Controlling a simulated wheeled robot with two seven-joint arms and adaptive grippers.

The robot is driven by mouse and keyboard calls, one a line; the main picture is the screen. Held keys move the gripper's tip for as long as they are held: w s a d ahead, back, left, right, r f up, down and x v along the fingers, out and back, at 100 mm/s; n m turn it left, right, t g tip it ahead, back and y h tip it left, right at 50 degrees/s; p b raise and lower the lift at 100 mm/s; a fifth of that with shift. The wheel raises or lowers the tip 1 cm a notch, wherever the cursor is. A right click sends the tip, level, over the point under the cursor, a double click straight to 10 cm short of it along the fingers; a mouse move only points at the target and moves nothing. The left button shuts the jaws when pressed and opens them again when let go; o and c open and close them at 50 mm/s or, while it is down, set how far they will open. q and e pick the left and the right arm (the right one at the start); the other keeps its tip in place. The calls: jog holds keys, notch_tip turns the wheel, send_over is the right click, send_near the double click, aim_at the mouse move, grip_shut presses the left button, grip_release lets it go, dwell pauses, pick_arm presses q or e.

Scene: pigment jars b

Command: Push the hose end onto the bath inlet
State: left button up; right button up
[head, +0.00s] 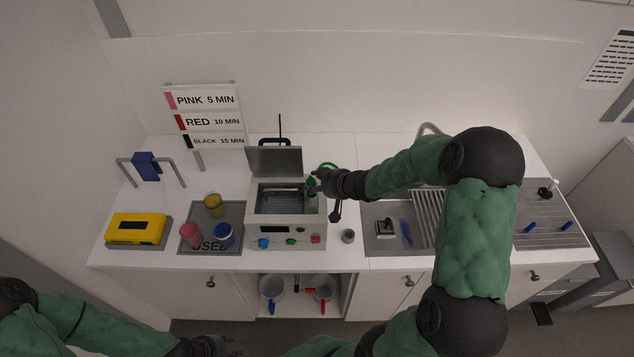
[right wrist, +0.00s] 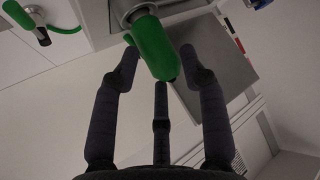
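The green hose end (right wrist: 158,50) is in the upper middle of the right wrist view, its top against a grey metal collar, the likely bath inlet (right wrist: 137,12). I cannot tell how far it is pushed on. In the head view the hose end (head: 311,184) shows at the right side of the water bath (head: 286,232), whose lid is up. My right gripper (right wrist: 160,62) has its fingers spread on either side of the hose end, with a gap at the left finger. It also shows in the head view (head: 318,183). My left gripper (head: 208,346) is low, apart from the counter; its fingers are unclear.
Several jars stand on a grey mat (head: 235,208) at the left, beside a yellow box (head: 137,229).

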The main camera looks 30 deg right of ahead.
jog(key=shift+o, duration=0.5)
jog(key=shift+s+r, duration=0.1)
jog(key=shift+s+d+r, duration=0.1)
jog(key=shift+s+r, duration=0.15)
jog(key=v, duration=1.1)
jog(key=shift+s+f, duration=0.1)
